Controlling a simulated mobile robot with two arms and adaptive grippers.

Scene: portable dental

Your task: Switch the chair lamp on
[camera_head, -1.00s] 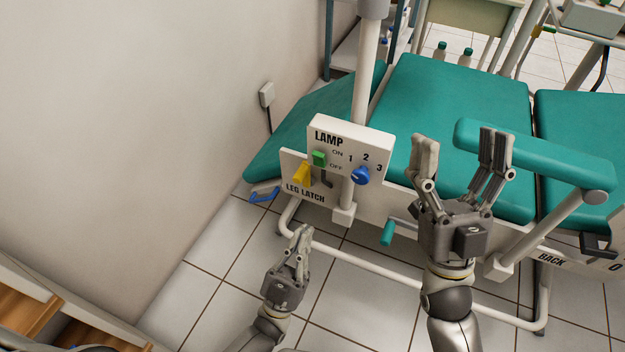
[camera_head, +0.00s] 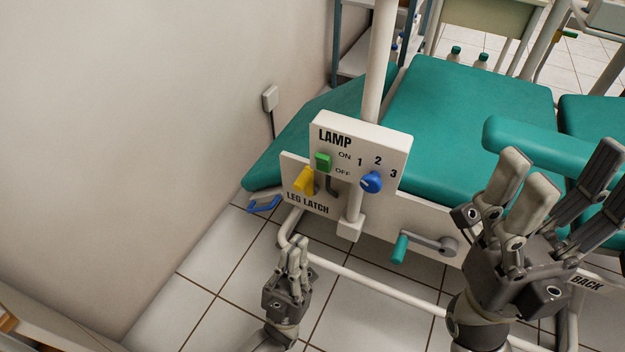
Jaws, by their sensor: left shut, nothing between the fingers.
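The white lamp panel (camera_head: 388,139) stands on a post beside the green chair and is marked LAMP. On its left is a green switch (camera_head: 323,162) beside the words ON and OFF; I cannot tell which position it is in. A blue knob (camera_head: 371,182) with numbers 1, 2, 3 sits to its right. My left gripper (camera_head: 293,243) is shut and empty, below the panel and apart from it, with its fingers pointing up. My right gripper (camera_head: 566,172) is open with its fingers spread, at the right, in front of the chair's armrest.
A yellow lever (camera_head: 304,181) on the LEG LATCH plate (camera_head: 318,208) is just below left of the switch. A teal crank handle (camera_head: 399,249) and a white frame rail (camera_head: 375,290) are low in front. The wall (camera_head: 120,130) fills the left. Tiled floor lies below.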

